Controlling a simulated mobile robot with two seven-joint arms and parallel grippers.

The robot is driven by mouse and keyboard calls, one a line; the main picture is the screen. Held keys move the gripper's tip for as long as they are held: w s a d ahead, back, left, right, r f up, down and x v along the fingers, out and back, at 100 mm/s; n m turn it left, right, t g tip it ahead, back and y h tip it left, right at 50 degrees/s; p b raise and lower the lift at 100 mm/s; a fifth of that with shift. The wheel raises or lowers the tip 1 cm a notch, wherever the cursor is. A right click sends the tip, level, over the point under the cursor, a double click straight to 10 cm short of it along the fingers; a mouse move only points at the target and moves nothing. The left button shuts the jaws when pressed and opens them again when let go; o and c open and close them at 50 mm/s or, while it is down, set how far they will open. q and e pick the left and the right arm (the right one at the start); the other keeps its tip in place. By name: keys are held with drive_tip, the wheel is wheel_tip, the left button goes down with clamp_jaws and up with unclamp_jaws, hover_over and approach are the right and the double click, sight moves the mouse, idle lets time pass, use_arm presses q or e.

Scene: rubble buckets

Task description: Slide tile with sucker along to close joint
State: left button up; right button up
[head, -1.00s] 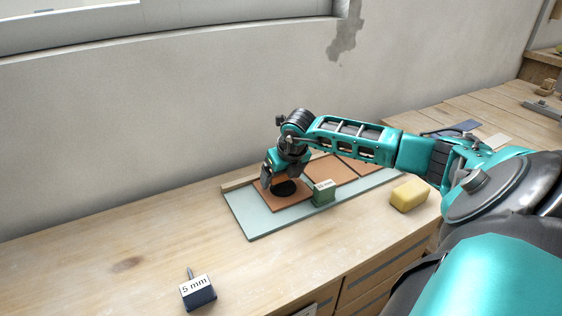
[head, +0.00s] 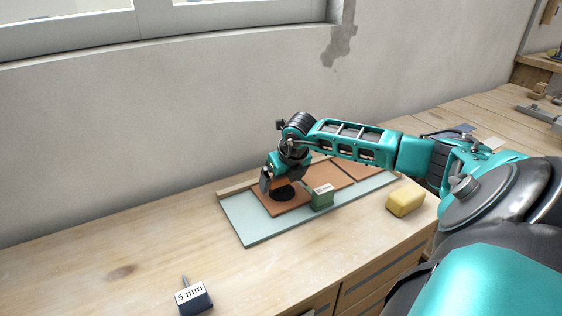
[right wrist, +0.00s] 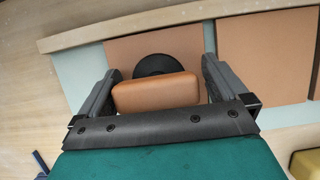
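The sucker, with a round black pad (head: 283,193) and a brown handle (right wrist: 156,93), sits on the nearest terracotta tile (head: 285,208). My right gripper (right wrist: 162,66) is over it, its fingers either side of the handle; a narrow gap shows at the right finger, so it looks open. A narrow pale joint separates this tile from the second terracotta tile (right wrist: 265,55). A green labelled block (head: 321,199) stands at the joint's front end, its label too small to read surely. My left gripper is not in view.
The tiles lie on a pale blue-green board (head: 250,229) with a wooden strip (head: 237,189) behind. A yellow sponge (head: 405,202) lies to the right. A dark block marked 5 mm (head: 192,300) stands front left. The bench's left part is clear.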

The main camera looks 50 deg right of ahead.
drive_tip(key=shift+s+d, duration=0.1)
drive_tip(key=shift+d, duration=0.05)
drive_tip(key=v, duration=0.5)
drive_tip(key=shift+d+p, duration=0.1)
drive_tip(key=shift+p, duration=0.2)
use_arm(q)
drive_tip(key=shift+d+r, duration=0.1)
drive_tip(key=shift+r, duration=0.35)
use_arm(e)
drive_tip(key=v, duration=0.8)
drive_tip(key=shift+a, duration=0.25)
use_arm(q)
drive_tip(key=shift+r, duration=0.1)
